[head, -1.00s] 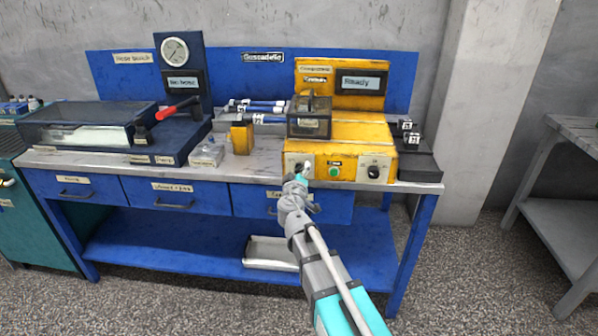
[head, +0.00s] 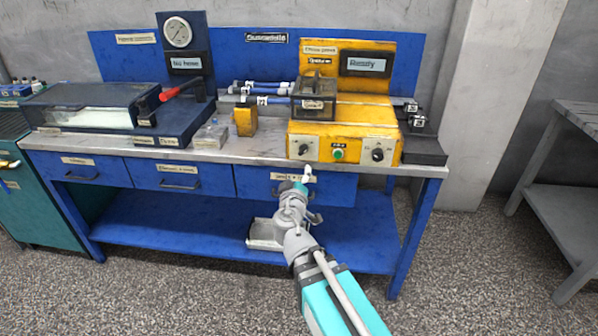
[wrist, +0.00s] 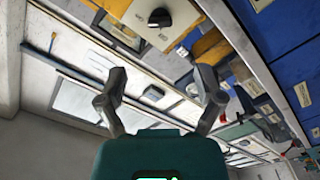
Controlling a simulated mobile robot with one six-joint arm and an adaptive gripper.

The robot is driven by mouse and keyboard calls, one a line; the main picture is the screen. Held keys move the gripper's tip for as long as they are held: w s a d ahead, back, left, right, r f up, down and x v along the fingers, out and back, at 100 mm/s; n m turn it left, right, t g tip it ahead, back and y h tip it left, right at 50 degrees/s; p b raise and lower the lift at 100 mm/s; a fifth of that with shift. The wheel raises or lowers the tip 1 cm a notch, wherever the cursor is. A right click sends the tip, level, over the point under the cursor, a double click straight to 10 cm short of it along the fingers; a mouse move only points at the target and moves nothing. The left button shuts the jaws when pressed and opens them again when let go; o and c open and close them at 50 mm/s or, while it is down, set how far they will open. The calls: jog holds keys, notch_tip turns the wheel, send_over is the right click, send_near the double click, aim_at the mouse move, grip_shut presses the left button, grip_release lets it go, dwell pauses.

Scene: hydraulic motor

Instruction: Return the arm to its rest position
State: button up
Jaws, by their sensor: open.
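My arm reaches up from the bottom of the head view, with teal and grey links. My gripper (head: 307,175) is in front of the bench's right drawer, just below the bench top's front edge. In the wrist view my gripper (wrist: 162,85) has its two dark fingers wide apart, with nothing between them. It looks small and partly hidden by my wrist in the head view.
The yellow machine (head: 341,145) stands on the blue bench (head: 190,178) above my gripper. A grey tray (head: 262,240) lies on the lower shelf behind my arm. A grey table (head: 575,125) stands at the right. The floor (head: 190,295) in front is clear.

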jog(key=shift+d, duration=0.1)
dwell(0.3)
jog(key=s+d+f+m+g+h, duration=0.1)
jog(key=d+f+m+g+h, duration=0.25)
jog(key=d, duration=0.45)
jog(key=d+f+m+g+h, duration=0.25)
jog(key=d+f+g, duration=0.2)
jog(key=d, duration=0.45)
jog(key=s+d+f+m+g+y, duration=0.2)
jog(key=s+d+f+g+y, duration=0.4)
jog(key=s+f+g, duration=0.6)
notch_tip(320, 180, up, 26)
jog(key=t+p, duration=0.2)
jog(key=p, duration=2.3)
jog(key=shift+s+r+y, duration=0.15)
jog(key=shift+s+y, duration=0.15)
jog(key=shift+s, duration=0.1)
